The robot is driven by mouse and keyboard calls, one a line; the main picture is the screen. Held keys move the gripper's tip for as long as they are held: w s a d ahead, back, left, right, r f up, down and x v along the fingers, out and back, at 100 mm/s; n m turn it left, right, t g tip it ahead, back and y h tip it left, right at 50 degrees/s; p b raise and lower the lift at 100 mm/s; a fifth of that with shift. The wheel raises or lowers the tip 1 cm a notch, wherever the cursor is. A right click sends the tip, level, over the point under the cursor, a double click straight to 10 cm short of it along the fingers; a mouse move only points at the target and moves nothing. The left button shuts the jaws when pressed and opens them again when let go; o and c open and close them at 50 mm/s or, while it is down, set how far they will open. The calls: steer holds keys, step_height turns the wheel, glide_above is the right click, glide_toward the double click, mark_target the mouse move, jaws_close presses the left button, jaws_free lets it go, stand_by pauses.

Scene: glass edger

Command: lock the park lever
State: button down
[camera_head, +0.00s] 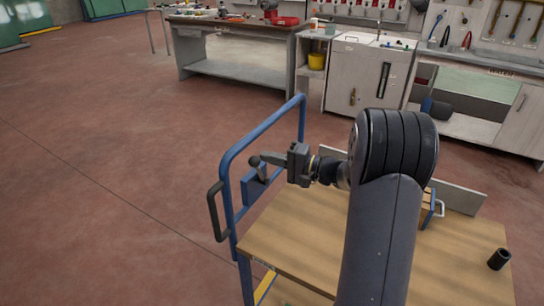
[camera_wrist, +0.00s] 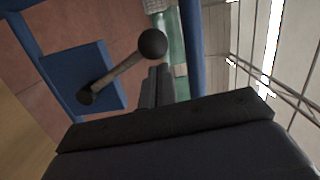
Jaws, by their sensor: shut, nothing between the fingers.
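The park lever (camera_wrist: 118,74) is a grey rod with a dark ball knob (camera_wrist: 152,44) at one end and a dark pivot on a blue plate (camera_wrist: 108,62). In the head view the knob (camera_head: 254,161) shows just left of my gripper (camera_head: 268,158), and the blue plate (camera_head: 253,186) sits on the cart's blue frame. My gripper is shut and empty. In the wrist view its fingers (camera_wrist: 157,86) are right beside the rod, just below the knob. I cannot tell whether they touch the lever.
The cart has a blue tubular handle (camera_head: 262,127), a dark side loop (camera_head: 214,211) and a wooden top (camera_head: 303,226). A black cylinder (camera_head: 499,259) stands on the top at the right. A workbench (camera_head: 233,52) and white cabinets (camera_head: 365,72) stand behind. Open floor (camera_head: 100,190) lies left.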

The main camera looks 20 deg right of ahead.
steer(key=shift+f+b, duration=0.1)
steer(key=shift+b, duration=0.2)
steer(key=shift+s+a+n+b, duration=0.2)
steer(key=shift+n+b, duration=0.1)
steer(key=shift+b, duration=0.25)
steer(key=shift+s+a+f+b, duration=0.1)
steer(key=shift+b, duration=0.45)
steer(key=s+a+f+n+h+b, duration=0.1)
steer(key=s+a+f+n+b, duration=0.3)
steer(key=b, duration=2.1)
steer(key=s+a+n, duration=0.1)
steer(key=n, duration=0.4)
steer(key=shift+f+h, duration=0.3)
steer(key=shift+f, duration=0.1)
steer(key=shift+n+b, duration=0.3)
steer(key=shift+b, duration=0.1)
steer(key=p+v, duration=0.2)
steer(key=v, duration=0.9)
